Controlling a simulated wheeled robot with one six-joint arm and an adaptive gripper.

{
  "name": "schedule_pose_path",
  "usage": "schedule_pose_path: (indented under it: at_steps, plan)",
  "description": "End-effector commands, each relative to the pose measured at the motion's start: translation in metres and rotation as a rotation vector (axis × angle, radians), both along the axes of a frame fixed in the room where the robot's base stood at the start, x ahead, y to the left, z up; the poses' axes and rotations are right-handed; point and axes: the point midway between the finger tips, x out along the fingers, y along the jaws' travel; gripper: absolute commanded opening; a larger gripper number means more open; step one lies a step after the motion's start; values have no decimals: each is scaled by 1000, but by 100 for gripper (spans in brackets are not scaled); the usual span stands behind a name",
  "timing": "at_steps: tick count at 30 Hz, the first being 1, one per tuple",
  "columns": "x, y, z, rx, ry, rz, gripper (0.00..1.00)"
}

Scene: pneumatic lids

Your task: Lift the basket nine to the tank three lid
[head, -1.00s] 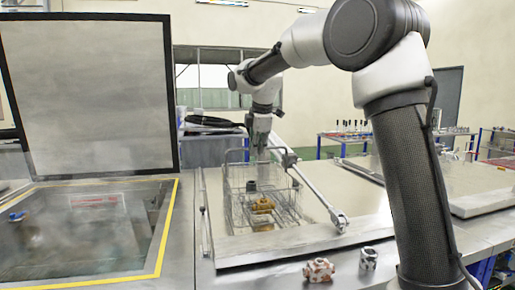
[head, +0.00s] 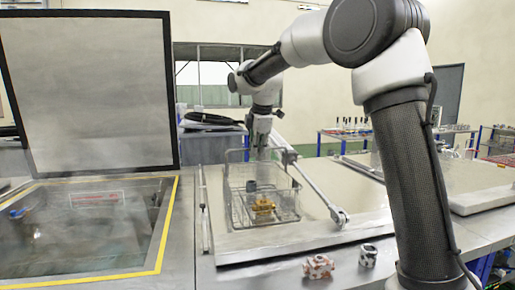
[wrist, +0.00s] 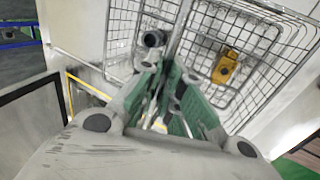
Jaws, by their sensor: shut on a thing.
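A wire basket (head: 236,207) is over the closed metal lid (head: 320,238) in the middle of the head view; I cannot tell whether its bottom touches the lid. It holds a yellow-brass part (head: 263,206) and a dark grey part (head: 251,186). My gripper (head: 262,150) points down at the basket's top. In the wrist view my gripper (wrist: 168,97) has its green fingers shut on the basket's upper wire, with the basket (wrist: 215,20) beyond. The exact grip is partly hidden by the fingers. No number labels are readable.
At left, an open tank (head: 168,225) with a yellow border holds murky liquid under a raised lid (head: 90,95). A metal strut (head: 315,188) lies beside the basket. A reddish-white part (head: 318,266) and a grey part (head: 368,255) lie on the front ledge.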

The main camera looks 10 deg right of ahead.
Motion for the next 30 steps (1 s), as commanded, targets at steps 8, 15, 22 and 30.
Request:
schedule_pose_path:
  at_steps: [8, 15, 22, 30]
  plan:
    - [1, 0, 2, 1, -5, 0, 17]
    - [0, 0, 1, 0, -3, 0, 33]
    - [-2, 0, 4, 0, 0, 0, 33]
    - [-21, 0, 52, 1, -6, 2, 33]
